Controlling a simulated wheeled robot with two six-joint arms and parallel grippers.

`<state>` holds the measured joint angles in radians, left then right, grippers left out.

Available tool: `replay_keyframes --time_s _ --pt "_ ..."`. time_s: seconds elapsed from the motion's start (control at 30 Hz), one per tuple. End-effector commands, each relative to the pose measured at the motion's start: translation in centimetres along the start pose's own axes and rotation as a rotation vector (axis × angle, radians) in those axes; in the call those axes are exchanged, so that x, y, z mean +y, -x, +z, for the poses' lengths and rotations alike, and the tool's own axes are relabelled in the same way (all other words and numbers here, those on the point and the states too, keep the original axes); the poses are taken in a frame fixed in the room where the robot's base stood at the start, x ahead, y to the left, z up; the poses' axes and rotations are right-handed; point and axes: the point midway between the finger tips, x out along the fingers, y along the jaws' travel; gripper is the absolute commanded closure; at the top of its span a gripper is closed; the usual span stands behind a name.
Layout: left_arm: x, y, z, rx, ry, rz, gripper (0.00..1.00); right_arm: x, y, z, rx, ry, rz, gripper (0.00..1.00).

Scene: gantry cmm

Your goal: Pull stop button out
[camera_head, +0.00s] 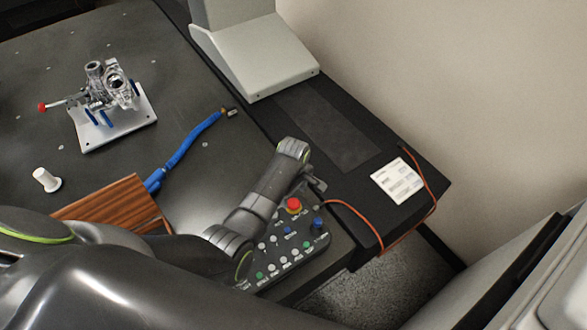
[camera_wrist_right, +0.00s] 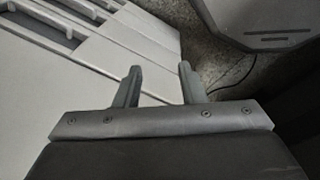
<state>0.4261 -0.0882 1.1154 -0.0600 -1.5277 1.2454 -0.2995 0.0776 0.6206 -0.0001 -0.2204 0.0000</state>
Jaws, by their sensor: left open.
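The red stop button (camera_head: 293,205) sits at the upper edge of the dark control pendant (camera_head: 303,249), which lies on the table near its front right corner. My left arm reaches across from the left. My left gripper (camera_head: 318,186) is open just above and to the right of the red button, mostly hidden behind its own wrist. I cannot tell whether it touches the button. My right gripper (camera_wrist_right: 158,82) shows in the right wrist view, open and empty, above the floor beside a light grey cabinet, away from the button.
An orange cable (camera_head: 350,211) runs from the pendant over the table edge. A white label (camera_head: 397,181) lies on the black ledge. A grey gantry column (camera_head: 255,60) rises behind.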

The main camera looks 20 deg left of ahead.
Motion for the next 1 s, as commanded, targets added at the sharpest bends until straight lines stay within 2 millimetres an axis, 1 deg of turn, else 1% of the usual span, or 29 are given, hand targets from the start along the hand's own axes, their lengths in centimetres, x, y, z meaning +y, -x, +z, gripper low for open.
replay_keyframes --time_s 0.03,0.27,0.5,0.57,0.63,0.8,1.0 --pt "0.1 1.0 0.0 0.001 0.0 0.004 0.41 0.0 0.0 0.0 0.0 0.0 0.0 0.64" --pt "0.1 5.3 0.0 0.001 0.0 0.006 0.41 0.0 -0.1 0.1 -0.001 0.0 0.0 0.64" --pt "0.2 10.3 0.0 0.003 -0.001 0.008 0.41 0.1 -0.6 0.1 -0.001 0.001 0.002 0.64" --pt "0.1 11.4 0.0 0.002 0.0 0.007 0.41 0.1 -0.7 0.1 -0.001 0.001 0.002 0.64" --pt "0.1 12.6 0.0 0.002 0.0 0.005 0.41 0.1 -0.5 0.1 -0.001 0.001 0.002 0.64" --pt "0.1 14.2 0.0 0.002 0.0 0.004 0.41 0.2 -0.4 0.1 -0.001 0.001 0.003 0.64" --pt "0.0 14.5 0.0 0.001 0.0 0.001 0.41 0.3 -0.4 0.1 -0.001 0.001 0.004 0.64"
